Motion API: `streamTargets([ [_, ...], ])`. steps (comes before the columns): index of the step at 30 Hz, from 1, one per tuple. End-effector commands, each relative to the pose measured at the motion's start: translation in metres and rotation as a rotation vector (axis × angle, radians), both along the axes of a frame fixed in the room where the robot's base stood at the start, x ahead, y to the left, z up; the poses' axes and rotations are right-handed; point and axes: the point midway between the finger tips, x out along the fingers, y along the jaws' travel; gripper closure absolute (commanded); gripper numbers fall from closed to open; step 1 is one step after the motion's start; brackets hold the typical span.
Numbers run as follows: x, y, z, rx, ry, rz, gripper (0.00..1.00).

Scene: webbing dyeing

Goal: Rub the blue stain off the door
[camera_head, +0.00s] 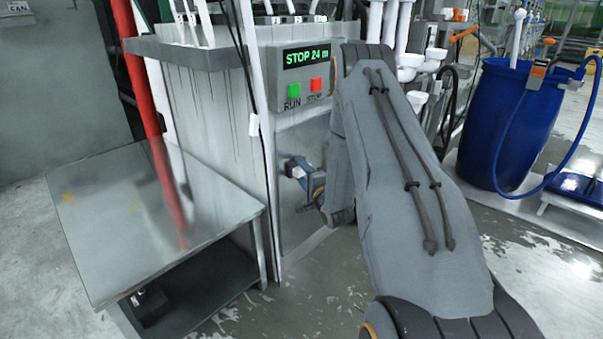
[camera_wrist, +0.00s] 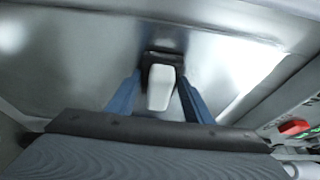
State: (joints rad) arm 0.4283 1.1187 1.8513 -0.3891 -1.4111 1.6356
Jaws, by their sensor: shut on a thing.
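My gripper (camera_head: 297,176) has blue fingers and is in front of the grey metal door (camera_head: 303,140) below the control box. In the wrist view, my gripper (camera_wrist: 160,90) is shut on a white block (camera_wrist: 159,88), with a finger on each side of it. The block points toward the shiny metal door (camera_wrist: 80,60). A dark shape shows just beyond the block; I cannot tell whether it is a reflection. I cannot tell whether the block touches the door. No blue stain can be made out; my arm and gripper cover part of the door.
The control box (camera_head: 262,75) with a green RUN and a red STOP button is above the door. A metal table (camera_head: 130,215) stands left, beside a red pipe (camera_head: 148,90). A blue barrel (camera_head: 510,125) stands right. The wet floor between is partly clear.

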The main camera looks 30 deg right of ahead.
Motion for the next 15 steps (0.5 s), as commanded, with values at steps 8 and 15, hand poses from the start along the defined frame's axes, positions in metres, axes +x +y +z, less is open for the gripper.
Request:
streamTargets([
  [8, 0.005, -0.016, 0.0, -0.001, -0.002, -0.001, 0.78],
  [15, 0.01, -0.034, 0.0, -0.001, -0.001, -0.001, 0.78],
])
